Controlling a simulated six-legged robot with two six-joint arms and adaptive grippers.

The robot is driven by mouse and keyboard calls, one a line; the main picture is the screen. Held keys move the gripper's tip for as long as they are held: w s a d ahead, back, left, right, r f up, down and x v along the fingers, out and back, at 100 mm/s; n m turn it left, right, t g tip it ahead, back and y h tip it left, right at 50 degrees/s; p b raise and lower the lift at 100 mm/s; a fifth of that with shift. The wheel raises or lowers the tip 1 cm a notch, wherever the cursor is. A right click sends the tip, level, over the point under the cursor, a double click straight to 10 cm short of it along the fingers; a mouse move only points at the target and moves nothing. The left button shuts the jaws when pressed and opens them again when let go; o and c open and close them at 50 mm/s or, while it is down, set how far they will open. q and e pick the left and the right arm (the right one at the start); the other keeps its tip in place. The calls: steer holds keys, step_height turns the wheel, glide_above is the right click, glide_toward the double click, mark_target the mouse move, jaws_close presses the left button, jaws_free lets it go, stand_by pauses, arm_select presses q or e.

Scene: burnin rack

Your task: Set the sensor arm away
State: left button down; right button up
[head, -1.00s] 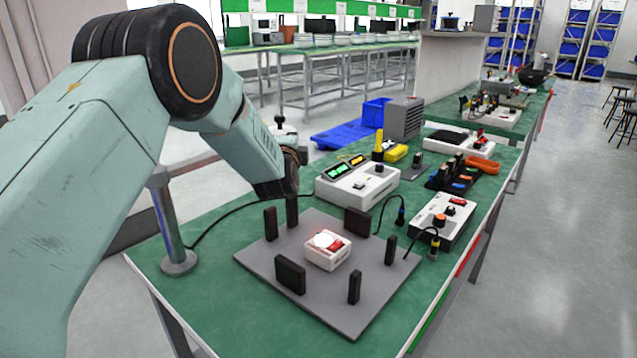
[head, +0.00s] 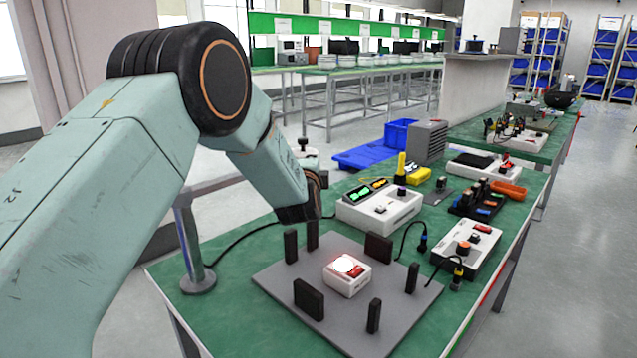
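A metal post (head: 190,240) on a round foot stands at the bench's left end. A pale bar (head: 215,181) leaves its top and passes behind my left arm. A black knob (head: 303,145) on a pale round part shows beyond my arm; I take these together as the sensor arm, though the joining part is hidden. My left arm reaches in from the left, its dark wrist end (head: 298,212) low in front of the bar and above the grey plate's back edge. Its fingers cannot be made out. My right gripper is out of view.
The grey plate (head: 290,325) holds several upright black blocks and a white unit (head: 347,275) with a lit red-white top. A white display box (head: 380,212) stands behind it, a switch box (head: 466,248) to the right. Cables lie on the green bench.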

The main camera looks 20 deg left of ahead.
arm_select(q)
steer(key=v, duration=0.7)
steer(key=shift+d, duration=0.4)
steer(key=shift+f, duration=0.1)
steer(key=shift+a, duration=0.15)
steer(key=shift+s, duration=0.15)
